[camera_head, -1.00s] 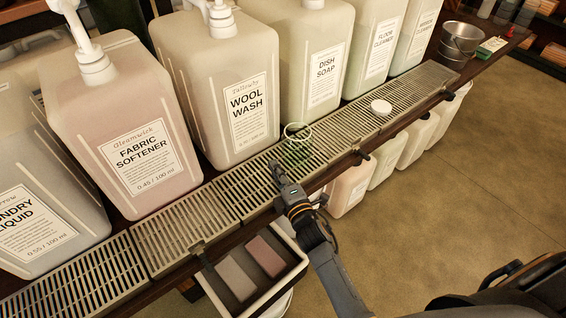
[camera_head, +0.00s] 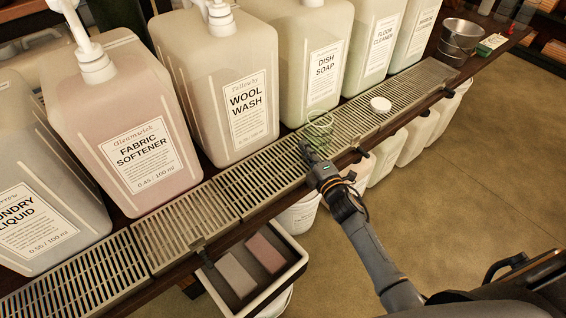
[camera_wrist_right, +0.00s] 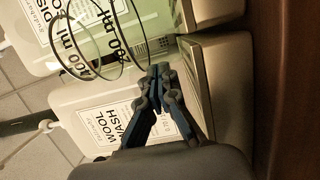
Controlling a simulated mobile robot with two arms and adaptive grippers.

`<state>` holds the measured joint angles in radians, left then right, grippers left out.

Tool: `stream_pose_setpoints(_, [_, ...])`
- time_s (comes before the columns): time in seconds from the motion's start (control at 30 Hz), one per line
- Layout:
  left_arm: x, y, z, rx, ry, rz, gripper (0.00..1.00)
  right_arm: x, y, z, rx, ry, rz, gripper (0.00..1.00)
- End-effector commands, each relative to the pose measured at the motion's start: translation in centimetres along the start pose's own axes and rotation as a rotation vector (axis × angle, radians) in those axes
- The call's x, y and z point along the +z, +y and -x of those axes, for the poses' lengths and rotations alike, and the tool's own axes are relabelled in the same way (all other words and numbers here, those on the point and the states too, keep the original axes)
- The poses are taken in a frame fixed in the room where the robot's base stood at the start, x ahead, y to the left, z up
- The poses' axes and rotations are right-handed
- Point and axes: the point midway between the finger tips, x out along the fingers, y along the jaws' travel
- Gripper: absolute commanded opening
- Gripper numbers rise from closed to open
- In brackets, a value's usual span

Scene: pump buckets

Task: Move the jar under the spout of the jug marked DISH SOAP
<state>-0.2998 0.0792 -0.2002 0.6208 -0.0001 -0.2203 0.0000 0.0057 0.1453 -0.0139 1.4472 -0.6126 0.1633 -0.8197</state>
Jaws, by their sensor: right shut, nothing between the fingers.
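The clear glass jar (camera_head: 320,130) with a greenish tint stands upright on the slatted drip rail, in front of the jug marked DISH SOAP (camera_head: 296,62). In the right wrist view the jar (camera_wrist_right: 88,42) shows large, with ml marks, in front of that jug's label. My right gripper (camera_head: 306,147) is shut and empty, with its tips low beside the jar's near left side. In the wrist view its closed fingertips (camera_wrist_right: 160,72) are close to the jar; I cannot tell whether they touch. The DISH SOAP spout is cut off at the top. My left gripper is out of view.
The WOOL WASH jug (camera_head: 205,90) and FABRIC SOFTENER jug (camera_head: 90,120) stand to the left, the FLOOR CLEANER jug (camera_head: 372,50) to the right. A white lid (camera_head: 381,104) lies on the rail (camera_head: 410,88) right of the jar. A metal bucket (camera_head: 460,40) stands farther right.

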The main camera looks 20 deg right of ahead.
Motion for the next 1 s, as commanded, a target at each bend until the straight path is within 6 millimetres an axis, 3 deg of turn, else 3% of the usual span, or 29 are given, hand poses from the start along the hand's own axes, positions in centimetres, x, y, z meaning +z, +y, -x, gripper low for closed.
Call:
stream_pose_setpoints(0.03, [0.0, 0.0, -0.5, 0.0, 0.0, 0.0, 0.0, 1.8, -0.2, -0.4, 0.0, 0.0, 0.008, 0.0])
stream_pose_setpoints(0.2, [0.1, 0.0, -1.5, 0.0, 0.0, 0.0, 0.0, 6.4, -0.3, -1.6, 0.0, -0.001, 0.007, 0.0])
stream_pose_setpoints(0.4, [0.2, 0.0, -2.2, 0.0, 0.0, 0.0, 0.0, 9.5, -0.2, -2.4, -0.001, -0.001, 0.001, 0.0])
stream_pose_setpoints(1.0, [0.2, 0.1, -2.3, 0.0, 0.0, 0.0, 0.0, 9.7, 0.0, -2.6, 0.0, 0.0, -0.002, 0.0])
